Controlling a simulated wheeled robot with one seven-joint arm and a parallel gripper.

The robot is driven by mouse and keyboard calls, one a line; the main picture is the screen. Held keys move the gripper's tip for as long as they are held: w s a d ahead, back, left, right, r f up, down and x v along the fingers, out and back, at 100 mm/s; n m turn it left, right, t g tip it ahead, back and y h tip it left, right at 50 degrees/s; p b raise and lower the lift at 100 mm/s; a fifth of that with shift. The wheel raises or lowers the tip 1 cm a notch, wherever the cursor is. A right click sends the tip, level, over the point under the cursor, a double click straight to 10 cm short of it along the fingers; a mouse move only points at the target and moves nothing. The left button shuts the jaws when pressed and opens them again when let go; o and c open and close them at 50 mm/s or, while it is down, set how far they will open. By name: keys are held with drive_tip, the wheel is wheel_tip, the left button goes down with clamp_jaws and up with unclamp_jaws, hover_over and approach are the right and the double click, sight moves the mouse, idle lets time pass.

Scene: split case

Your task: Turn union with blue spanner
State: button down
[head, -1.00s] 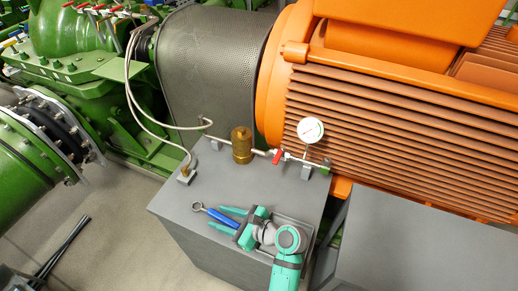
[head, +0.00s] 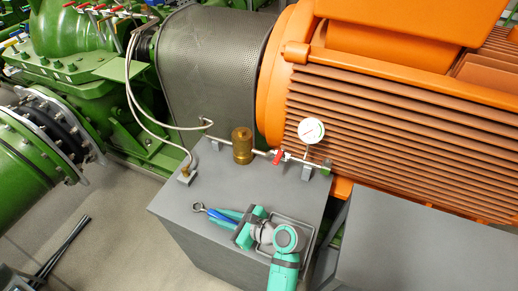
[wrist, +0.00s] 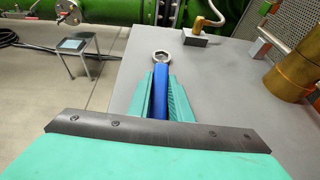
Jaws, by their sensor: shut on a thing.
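The blue spanner (head: 220,216) is at the front left of the grey cabinet top, its silver ring end (head: 199,207) pointing left. My gripper (head: 227,216) is shut on its blue handle. In the wrist view the handle (wrist: 160,88) runs between the two green fingers (wrist: 160,95), with the ring (wrist: 162,57) sticking out beyond the tips. The brass union (head: 242,146) stands upright in the pipe line at the back of the cabinet top, apart from the spanner. It also shows at the right of the wrist view (wrist: 296,76).
A red-handled valve (head: 278,157) and a white gauge (head: 311,130) sit on the pipe right of the union. A thin hose ends at a brass fitting (head: 186,173) at the left. The orange motor (head: 400,120) stands behind. The cabinet's middle (head: 230,185) is clear.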

sight(221, 217)
drive_tip(key=shift+r, duration=0.1)
drive_tip(key=shift+r, duration=2.9)
drive_tip(key=shift+w, duration=0.1)
drive_tip(key=shift+d, duration=0.1)
